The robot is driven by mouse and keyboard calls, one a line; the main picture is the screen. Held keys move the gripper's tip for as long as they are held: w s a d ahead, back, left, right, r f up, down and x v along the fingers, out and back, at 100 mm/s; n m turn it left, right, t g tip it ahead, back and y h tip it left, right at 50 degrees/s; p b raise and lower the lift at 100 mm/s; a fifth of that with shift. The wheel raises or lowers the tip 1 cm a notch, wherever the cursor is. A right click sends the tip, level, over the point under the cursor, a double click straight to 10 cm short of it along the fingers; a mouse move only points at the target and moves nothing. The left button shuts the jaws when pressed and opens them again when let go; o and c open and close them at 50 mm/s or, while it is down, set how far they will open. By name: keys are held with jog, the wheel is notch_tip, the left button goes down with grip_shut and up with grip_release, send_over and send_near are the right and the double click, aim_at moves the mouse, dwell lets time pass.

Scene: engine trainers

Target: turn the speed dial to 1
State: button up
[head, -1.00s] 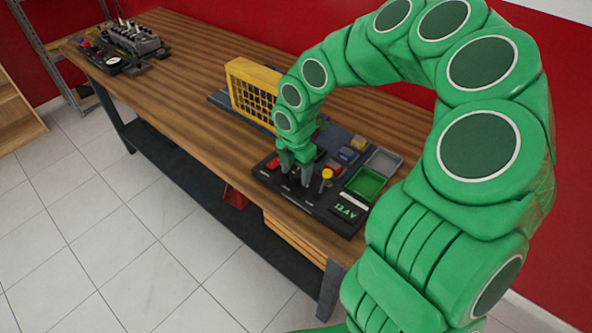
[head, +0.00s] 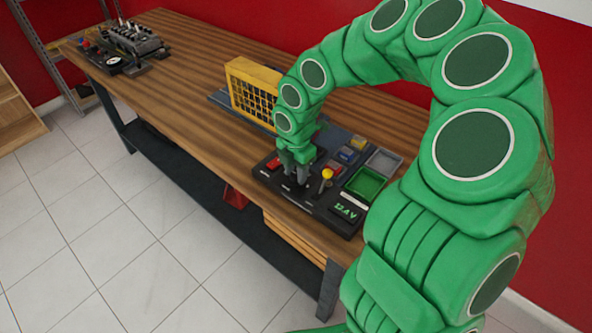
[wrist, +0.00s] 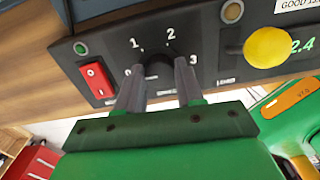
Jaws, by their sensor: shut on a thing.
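The speed dial (wrist: 157,66) is a dark round knob on the black control panel, with the marks 0, 1, 2 and 3 around it in the wrist view. My gripper (wrist: 159,82) has one finger on each side of the knob and is shut on it. It also shows in the head view (head: 294,176), reaching down onto the black panel (head: 322,207). The fingers and the gripper body hide much of the knob, and I cannot tell which mark it points to.
A red rocker switch (wrist: 96,80) is left of the dial, and a yellow knob (wrist: 268,47) is to its right. A green tray (head: 366,183) lies on the panel. A yellow grille guard (head: 252,92) stands behind. An engine model (head: 134,41) sits at the bench's far end.

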aim_at(296, 174)
jog(key=m, duration=0.5)
jog(key=shift+m, duration=0.3)
jog(key=m, duration=0.5)
jog(key=shift+m, duration=0.4)
jog(key=o, duration=1)
jog(key=shift+o, duration=0.2)
jog(key=shift+r, duration=0.1)
jog(key=shift+r, duration=3.85)
